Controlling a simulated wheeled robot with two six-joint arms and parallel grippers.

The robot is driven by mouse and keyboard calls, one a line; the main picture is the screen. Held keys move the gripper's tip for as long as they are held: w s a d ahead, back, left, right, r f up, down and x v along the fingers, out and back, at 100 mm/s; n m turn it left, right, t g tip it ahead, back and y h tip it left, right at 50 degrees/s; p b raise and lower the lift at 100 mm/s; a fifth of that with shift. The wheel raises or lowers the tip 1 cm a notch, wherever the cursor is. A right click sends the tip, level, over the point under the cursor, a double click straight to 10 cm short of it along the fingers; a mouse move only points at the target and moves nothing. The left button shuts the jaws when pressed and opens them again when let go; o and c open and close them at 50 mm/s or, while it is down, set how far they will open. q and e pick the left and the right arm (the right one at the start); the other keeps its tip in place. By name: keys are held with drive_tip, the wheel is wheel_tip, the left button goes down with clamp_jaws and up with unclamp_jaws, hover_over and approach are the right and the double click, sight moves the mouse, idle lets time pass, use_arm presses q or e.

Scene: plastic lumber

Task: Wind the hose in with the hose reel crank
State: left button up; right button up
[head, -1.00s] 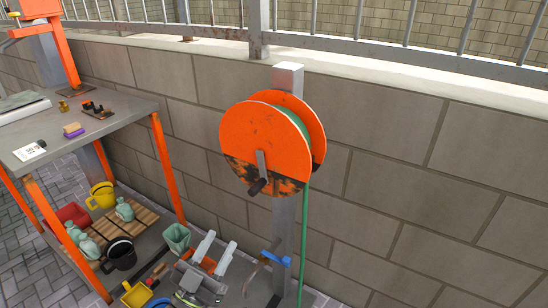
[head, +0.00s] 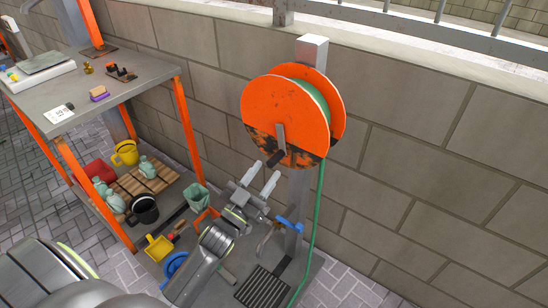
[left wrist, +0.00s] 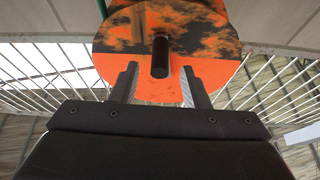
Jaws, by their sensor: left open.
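The orange hose reel (head: 275,105) with worn black patches hangs on a grey post (head: 298,205). The green hose (head: 319,215) runs from its right side down toward the ground. The grey crank arm (head: 281,136) points down and ends in a dark handle (head: 275,159). My left gripper (head: 261,177) is open just below the handle. In the left wrist view the dark handle (left wrist: 160,58) appears centred between the open fingers of the left gripper (left wrist: 160,72), with gaps on both sides. My right gripper is not in view.
A blue-handled tap (head: 289,225) is on the lower post. A grey shelf table (head: 130,72) with orange legs stands at left, with cups, bottles and a wooden pallet (head: 147,181) below. A yellow scoop (head: 158,247) lies on the ground. A block wall (head: 420,150) is behind.

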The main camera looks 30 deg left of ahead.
sight(274, 161)
use_arm(q)
drive_tip(key=x, duration=0.5)
clamp_jaws()
idle(0.3)
